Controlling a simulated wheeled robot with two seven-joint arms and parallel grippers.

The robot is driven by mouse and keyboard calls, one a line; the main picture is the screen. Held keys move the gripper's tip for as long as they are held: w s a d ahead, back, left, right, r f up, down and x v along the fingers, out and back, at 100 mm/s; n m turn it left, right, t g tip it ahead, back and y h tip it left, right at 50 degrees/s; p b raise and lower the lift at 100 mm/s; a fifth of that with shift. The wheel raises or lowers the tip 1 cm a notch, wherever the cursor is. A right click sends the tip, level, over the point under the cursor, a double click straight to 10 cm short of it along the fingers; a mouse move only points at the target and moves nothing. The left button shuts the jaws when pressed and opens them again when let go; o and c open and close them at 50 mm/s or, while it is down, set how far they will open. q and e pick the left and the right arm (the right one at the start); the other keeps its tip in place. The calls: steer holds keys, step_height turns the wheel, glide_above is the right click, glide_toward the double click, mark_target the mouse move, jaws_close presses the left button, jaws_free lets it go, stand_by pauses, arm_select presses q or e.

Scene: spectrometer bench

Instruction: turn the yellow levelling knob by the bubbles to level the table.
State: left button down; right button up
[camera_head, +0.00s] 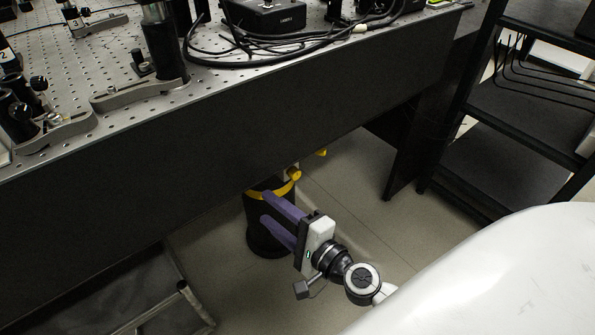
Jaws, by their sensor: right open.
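The optical table (230,150) shows its dark side panel across the view. Below its edge stands a black cylindrical leg (262,248) with a yellow ring near its top. A yellow knob-like part (294,174) shows at the upper right of that ring, and another small yellow part (321,152) shows farther back. I cannot tell for sure which is the levelling knob. My right gripper (267,207) is open, its purple fingers in front of the leg just below the yellow parts. I cannot tell whether it touches. No bubbles are recognisable. My left gripper is not in view.
Posts, clamps and a black box (264,14) with looped cables stand on the perforated tabletop. A black shelf rack (500,125) is at the right. A metal frame (160,310) is at the lower left. Bare floor (345,200) lies right of the leg.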

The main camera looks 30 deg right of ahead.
mark_target(296, 177)
steer(key=d+f+m+g+h, duration=0.1)
steer(key=d+f+m+h, duration=0.15)
steer(key=d+m, duration=0.3)
steer(key=d+f+m+g+h, duration=0.1)
steer(key=d+f+m+h, duration=0.1)
steer(key=d+m+h, duration=0.3)
steer(key=shift+n+y, duration=0.55)
steer(key=shift+n, duration=0.1)
steer(key=x, duration=0.3)
steer(key=b+x, duration=0.1)
steer(key=x, duration=0.2)
steer(key=b+x, duration=0.1)
steer(key=x, duration=0.2)
steer(key=shift+w+d, duration=0.25)
steer(key=shift+d, duration=0.15)
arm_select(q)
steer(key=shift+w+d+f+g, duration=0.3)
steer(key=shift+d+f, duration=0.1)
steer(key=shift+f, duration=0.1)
arm_select(e)
steer(key=shift+w+d, duration=0.15)
steer(key=shift+w, duration=0.4)
steer(key=c, duration=1)
steer(key=shift+c, duration=0.2)
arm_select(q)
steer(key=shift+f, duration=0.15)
arm_select(e)
steer(key=shift+f, duration=0.1)
